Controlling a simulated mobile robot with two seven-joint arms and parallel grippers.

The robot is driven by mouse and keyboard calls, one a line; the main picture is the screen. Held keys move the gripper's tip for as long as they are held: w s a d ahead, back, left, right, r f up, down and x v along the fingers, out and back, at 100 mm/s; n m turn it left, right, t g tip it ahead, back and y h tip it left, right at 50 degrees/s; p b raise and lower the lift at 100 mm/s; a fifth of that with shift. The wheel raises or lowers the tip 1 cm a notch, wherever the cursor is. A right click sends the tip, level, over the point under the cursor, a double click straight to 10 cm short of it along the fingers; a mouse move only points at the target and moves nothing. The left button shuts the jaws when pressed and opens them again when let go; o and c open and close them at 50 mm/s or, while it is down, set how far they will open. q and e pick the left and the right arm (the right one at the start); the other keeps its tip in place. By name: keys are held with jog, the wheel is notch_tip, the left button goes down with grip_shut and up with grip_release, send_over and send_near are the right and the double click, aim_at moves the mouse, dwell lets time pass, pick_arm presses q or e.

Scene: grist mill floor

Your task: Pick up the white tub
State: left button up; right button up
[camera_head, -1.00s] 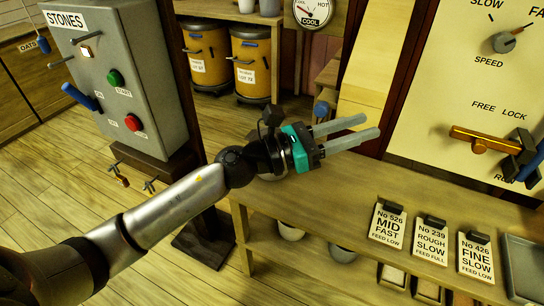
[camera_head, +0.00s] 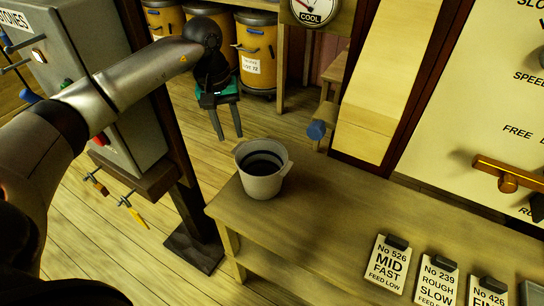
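The white tub (camera_head: 262,184) stands upright on the left end of the wooden bench. It is open at the top, looks dark inside with ring-like bands, and has a small lug or handle on its right rim. My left gripper (camera_head: 228,138) is up and to the left of the tub, apart from it. Its two grey fingers point down, spread with a gap between them and nothing in it. My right gripper is not in view.
The bench (camera_head: 330,215) is bare around the tub. Label cards (camera_head: 388,264) stand at its front right. A grey control box (camera_head: 85,75) is at left, yellow bins (camera_head: 257,50) are behind, and a lever panel (camera_head: 470,110) is at right.

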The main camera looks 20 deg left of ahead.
aim_at(237, 158)
pick_arm(q)
jog(key=f, duration=0.3)
jog(key=f+b, duration=0.1)
jog(key=f, duration=0.1)
jog(key=f+b, duration=0.1)
jog(key=f, duration=0.2)
jog(key=shift+w+d+f, duration=0.25)
jog(key=shift+d+f, duration=0.05)
jog(key=shift+f, duration=0.05)
jog(key=shift+f+b, duration=0.35)
jog(key=shift+f, duration=0.3)
jog(key=f, duration=0.1)
jog(key=f+b, duration=0.1)
jog(key=f, duration=0.2)
jog(key=shift+d, duration=0.35)
jog(key=shift+f+b, duration=0.4)
jog(key=shift+f, duration=0.15)
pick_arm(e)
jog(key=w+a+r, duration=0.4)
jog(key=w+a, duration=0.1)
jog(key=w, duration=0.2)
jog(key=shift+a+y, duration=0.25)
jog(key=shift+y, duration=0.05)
pick_arm(q)
jog(key=shift+c, duration=0.2)
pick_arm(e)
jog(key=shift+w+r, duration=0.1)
pick_arm(q)
grip_shut()
